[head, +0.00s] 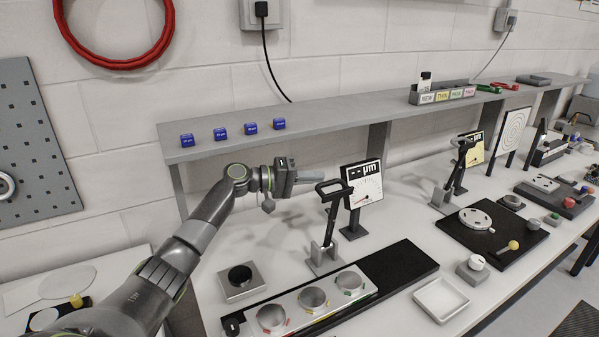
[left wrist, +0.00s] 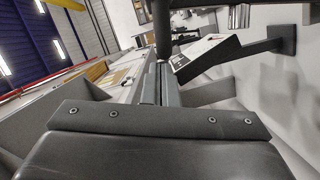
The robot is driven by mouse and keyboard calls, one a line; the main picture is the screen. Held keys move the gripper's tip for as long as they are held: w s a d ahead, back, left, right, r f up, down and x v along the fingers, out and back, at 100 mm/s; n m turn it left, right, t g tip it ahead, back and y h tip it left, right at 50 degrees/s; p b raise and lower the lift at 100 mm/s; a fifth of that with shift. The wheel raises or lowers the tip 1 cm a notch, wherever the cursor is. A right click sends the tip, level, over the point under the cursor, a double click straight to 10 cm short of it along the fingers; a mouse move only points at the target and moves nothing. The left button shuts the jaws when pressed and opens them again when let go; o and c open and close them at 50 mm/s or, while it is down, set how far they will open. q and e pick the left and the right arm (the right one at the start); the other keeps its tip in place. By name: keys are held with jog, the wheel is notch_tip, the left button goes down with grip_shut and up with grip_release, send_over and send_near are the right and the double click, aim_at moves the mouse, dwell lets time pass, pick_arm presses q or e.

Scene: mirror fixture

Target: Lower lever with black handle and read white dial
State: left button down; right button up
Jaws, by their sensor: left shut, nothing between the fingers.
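The lever with the black handle (head: 333,192) stands raised in a small grey bracket on the bench. The white dial (head: 369,190), marked "µm" with a red needle, stands upright just behind and to its right; its reading is too small to tell. In the left wrist view the dial's panel (left wrist: 203,55) shows at a steep slant, with a dark bar in front of it. My left gripper (head: 310,181) is shut and empty, level with the handle and just left of it. Whether it touches the handle I cannot tell. My right gripper is not in view.
A second black lever (head: 459,165) with a cream dial (head: 475,148) stands farther right. A grey shelf (head: 340,119) with several blue blocks runs above the bench. In front lie a tray of three metal cups (head: 313,297) and a black mat (head: 402,268).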

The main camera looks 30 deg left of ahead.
pick_arm(q)
jog(key=shift+w+d, duration=0.2)
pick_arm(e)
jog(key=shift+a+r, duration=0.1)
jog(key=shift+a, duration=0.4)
pick_arm(q)
jog(key=shift+d, duration=0.1)
